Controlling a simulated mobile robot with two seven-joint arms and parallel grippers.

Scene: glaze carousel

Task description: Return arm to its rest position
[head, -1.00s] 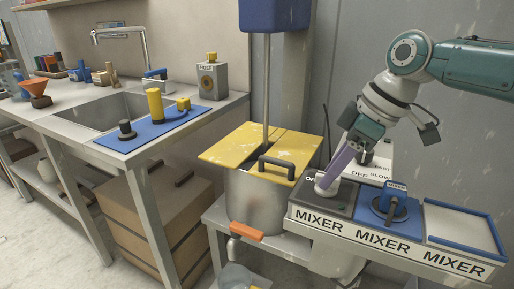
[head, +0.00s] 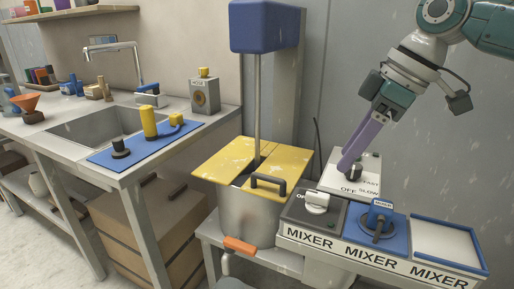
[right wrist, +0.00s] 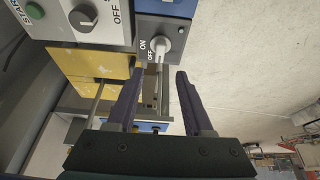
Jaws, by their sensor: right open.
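My right gripper (head: 350,164) is raised above the mixer panels, with its purple fingers pointing down. In the right wrist view, its two fingers (right wrist: 158,88) are apart with nothing between them. A white switch knob (head: 317,202) sits on the dark grey mixer panel (head: 298,212), below and left of the fingers and apart from them. In the right wrist view the white knob (right wrist: 160,46) shows beside the ON and OFF labels; which one it is set to I cannot tell. My left gripper is in neither view.
A white FAST/SLOW box (head: 340,183) with a dark knob stands just behind and below the fingers. A blue switch panel (head: 360,228) and an empty blue-rimmed tray (head: 450,242) lie to the right. A yellow-lidded pot (head: 250,215) with a mixer shaft stands left.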

